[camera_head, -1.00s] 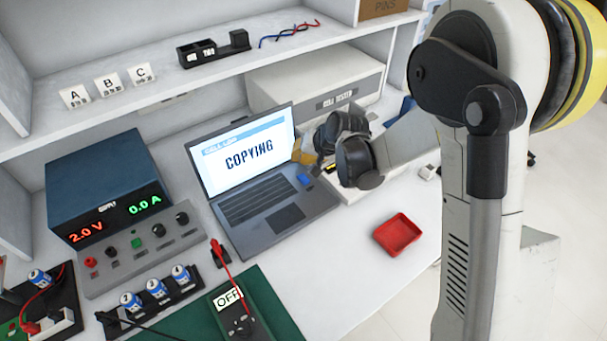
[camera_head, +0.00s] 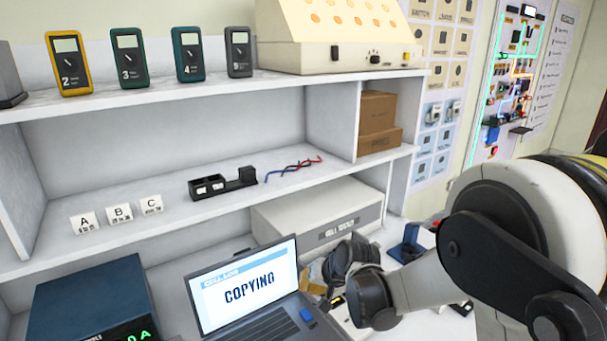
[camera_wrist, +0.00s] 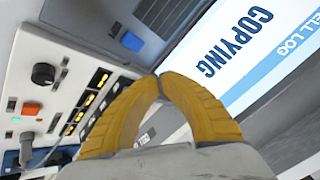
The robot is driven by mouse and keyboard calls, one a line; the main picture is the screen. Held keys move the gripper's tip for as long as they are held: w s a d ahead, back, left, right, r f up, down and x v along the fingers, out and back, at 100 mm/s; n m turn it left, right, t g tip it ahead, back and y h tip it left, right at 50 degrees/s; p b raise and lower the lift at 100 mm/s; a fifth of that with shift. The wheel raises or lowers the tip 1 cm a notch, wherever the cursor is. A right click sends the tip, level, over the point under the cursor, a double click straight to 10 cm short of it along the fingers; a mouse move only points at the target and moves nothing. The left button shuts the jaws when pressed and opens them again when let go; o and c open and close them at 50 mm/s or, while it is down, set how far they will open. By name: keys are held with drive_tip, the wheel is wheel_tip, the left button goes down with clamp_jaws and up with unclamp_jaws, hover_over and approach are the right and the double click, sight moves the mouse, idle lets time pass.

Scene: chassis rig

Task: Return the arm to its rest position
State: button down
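My arm (camera_head: 425,285) reaches in from the right, over the bench beside the laptop. In the wrist view the two yellow fingers of my gripper (camera_wrist: 160,76) meet at their tips, with nothing between them. In the head view the fingers are mostly hidden behind my dark wrist. The laptop (camera_head: 248,290) stands open with "COPYING" on its screen, which also shows in the wrist view (camera_wrist: 245,50). A blue stick (camera_head: 307,314) is at the laptop's right edge.
A white panel with a black knob and lit yellow slots (camera_wrist: 50,55) lies close to the fingers. The cell tester (camera_head: 320,215) stands behind the arm under the shelf (camera_head: 150,230). A blue holder (camera_head: 406,244) is right of it. The power supply (camera_head: 90,300) is left.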

drive_tip(key=s+d+r+h, duration=0.2)
drive_tip(key=s+d+r, duration=0.5)
drive_tip(key=r, duration=0.3)
drive_tip(key=s+d+r+h, duration=0.1)
drive_tip(key=s+d, duration=0.2)
drive_tip(key=s, duration=0.3)
drive_tip(key=s+d+r+t, duration=0.1)
drive_tip(key=s+d, duration=0.3)
drive_tip(key=s, duration=0.3)
drive_tip(key=s+d+r+h, duration=0.1)
drive_tip(key=s+d+r, duration=0.1)
drive_tip(key=s, duration=0.5)
drive_tip(key=shift+d+n+h, duration=0.3)
drive_tip(key=shift+d+n, duration=0.1)
drive_tip(key=shift+d, duration=0.35)
